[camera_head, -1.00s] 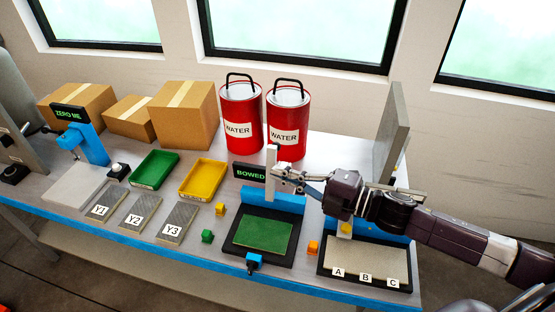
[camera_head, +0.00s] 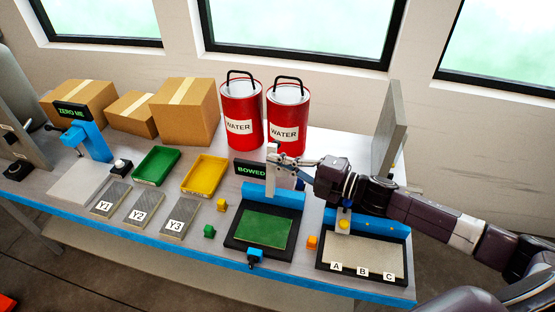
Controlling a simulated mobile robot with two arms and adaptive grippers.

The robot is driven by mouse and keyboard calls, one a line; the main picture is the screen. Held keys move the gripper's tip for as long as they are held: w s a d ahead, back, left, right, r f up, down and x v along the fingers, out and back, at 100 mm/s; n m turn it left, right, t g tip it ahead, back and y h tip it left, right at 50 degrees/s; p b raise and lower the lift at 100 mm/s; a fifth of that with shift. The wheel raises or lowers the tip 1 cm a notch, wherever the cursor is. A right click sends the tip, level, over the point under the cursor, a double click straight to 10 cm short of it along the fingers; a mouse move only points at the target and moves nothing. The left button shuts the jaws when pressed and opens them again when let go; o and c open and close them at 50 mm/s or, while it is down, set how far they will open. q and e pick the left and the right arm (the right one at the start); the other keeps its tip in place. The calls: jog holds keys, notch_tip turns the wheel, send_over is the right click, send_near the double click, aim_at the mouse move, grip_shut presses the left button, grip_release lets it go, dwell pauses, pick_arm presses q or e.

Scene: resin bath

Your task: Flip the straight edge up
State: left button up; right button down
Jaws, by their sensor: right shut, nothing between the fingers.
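The straight edge appears to be the upright pale grey bar (camera_head: 271,171) standing at the back of the blue-backed fixture (camera_head: 272,194). A green plate (camera_head: 264,229) lies flat in the fixture's black base. A display reading BOWED (camera_head: 250,169) stands beside the bar on its left. My right gripper (camera_head: 279,161) is shut and empty at the bar's upper right side. I cannot tell whether its fingertips touch the bar. My left gripper is not in view.
A second black-based fixture marked A, B, C (camera_head: 320,267) stands to the right, below my right arm. Two red water cans (camera_head: 242,118) are behind. Green (camera_head: 157,167) and yellow trays (camera_head: 204,177) and plates Y1, Y2, Y3 (camera_head: 179,218) lie left.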

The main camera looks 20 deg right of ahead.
jog(key=shift+w+d+r+b, duration=0.1)
jog(key=shift+w+d+b, duration=0.15)
jog(key=shift+w+d, duration=0.3)
jog(key=shift+w+d+f+b, duration=0.1)
jog(key=shift+w+d+b, duration=0.2)
jog(key=shift+w, duration=0.4)
jog(key=shift+w+d+r+b, duration=0.1)
jog(key=shift+w+d+b, duration=0.1)
jog(key=shift+w+d, duration=0.35)
jog(key=shift+a+r, duration=0.1)
jog(key=shift+r, duration=0.05)
jog(key=shift+w, duration=0.1)
